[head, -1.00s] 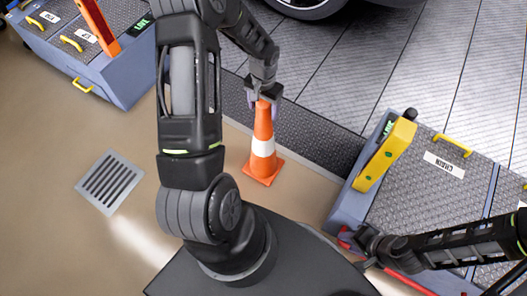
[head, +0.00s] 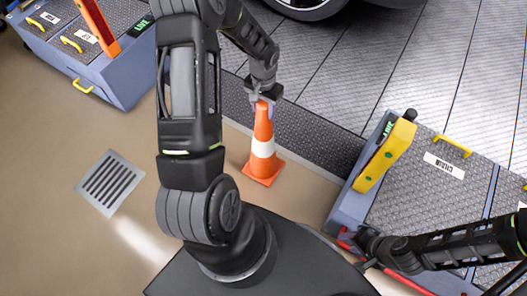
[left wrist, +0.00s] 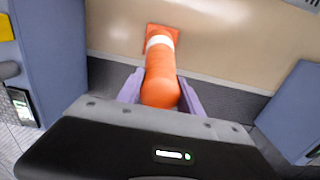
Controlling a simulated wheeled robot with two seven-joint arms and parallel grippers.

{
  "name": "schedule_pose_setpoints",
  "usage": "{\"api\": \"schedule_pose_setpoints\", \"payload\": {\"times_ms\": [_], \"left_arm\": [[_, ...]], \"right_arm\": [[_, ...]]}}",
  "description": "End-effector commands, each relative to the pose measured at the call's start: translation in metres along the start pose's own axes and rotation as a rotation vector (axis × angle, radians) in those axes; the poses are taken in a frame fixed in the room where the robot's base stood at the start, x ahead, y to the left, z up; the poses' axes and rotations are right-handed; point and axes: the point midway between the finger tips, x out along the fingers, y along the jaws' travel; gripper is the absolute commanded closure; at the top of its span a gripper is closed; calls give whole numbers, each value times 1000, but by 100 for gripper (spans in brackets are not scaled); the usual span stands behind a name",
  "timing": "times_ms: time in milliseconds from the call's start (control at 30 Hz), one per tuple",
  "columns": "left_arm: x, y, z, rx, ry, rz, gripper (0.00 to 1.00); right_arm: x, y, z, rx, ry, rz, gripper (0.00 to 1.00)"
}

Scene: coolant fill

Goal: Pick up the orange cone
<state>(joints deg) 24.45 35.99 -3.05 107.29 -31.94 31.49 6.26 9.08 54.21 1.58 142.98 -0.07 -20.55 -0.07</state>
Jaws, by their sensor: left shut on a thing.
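The orange cone (head: 263,157) with a white band stands upright on the tan floor, near the edge of the dark textured strip. My left gripper (head: 264,101) is at the cone's top, coming down from above. In the left wrist view, the two purple fingers of my left gripper (left wrist: 160,92) are shut on the upper part of the cone (left wrist: 161,68), one on each side. The cone's base looks to be on the floor. My right gripper (head: 362,248) is at the lower right, by a red bar on the blue-grey cabinet; its fingers are too small to read.
A blue-grey cabinet (head: 432,195) with a yellow device (head: 384,156) stands to the right of the cone. Another cabinet (head: 110,72) stands at the upper left. A floor grate (head: 110,183) lies at left. A car wheel (head: 303,6) shows at the top.

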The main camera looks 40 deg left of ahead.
Motion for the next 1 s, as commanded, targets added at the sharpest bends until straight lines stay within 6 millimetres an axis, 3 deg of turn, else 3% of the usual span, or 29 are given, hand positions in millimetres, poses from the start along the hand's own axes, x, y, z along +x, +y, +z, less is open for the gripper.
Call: {"api": "schedule_pose_setpoints", "payload": {"times_ms": [400,1000], "left_arm": [[0,0,0,0,0,0,99],[-1,0,0,0,1,0,100]], "right_arm": [[0,0,0,0,0,0,64],[0,0,0,0,0,0,64]]}}
